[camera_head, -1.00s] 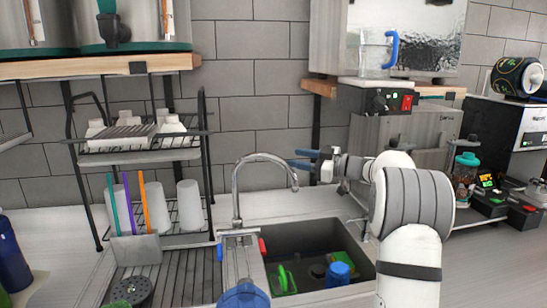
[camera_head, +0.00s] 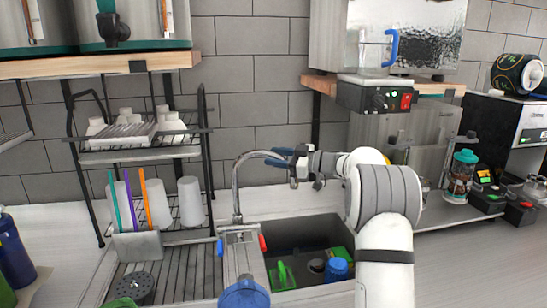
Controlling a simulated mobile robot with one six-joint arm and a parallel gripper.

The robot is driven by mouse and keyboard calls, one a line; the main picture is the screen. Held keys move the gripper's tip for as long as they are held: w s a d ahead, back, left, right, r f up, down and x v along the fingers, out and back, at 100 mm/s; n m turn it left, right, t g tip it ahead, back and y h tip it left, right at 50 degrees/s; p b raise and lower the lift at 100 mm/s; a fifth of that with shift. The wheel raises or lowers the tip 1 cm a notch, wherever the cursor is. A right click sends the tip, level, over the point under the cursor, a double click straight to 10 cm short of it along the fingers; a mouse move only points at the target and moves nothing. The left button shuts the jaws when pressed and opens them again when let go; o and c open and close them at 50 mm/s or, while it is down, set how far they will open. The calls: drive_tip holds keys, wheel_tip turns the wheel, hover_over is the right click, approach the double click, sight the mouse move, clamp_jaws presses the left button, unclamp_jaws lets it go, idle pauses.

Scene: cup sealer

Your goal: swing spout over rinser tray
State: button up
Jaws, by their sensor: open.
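The chrome spout (camera_head: 237,187) rises from behind the sink and arches to the right. Its outlet end is hidden at my gripper. My gripper (camera_head: 281,157) is open, its blue fingers pointing left at the far right part of the arch. They overlap the spout in the picture; I cannot tell whether they touch it or straddle it. A narrow metal panel (camera_head: 240,257), possibly the rinser tray, lies between the sink (camera_head: 290,235) and the ribbed drainboard (camera_head: 180,282).
The sink holds green items and a blue cup (camera_head: 336,270). A blue rounded object (camera_head: 244,294) is at the front. A wire rack (camera_head: 140,155) with white cups stands left.

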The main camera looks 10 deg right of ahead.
drive_tip(key=shift+c, duration=0.4)
clamp_jaws()
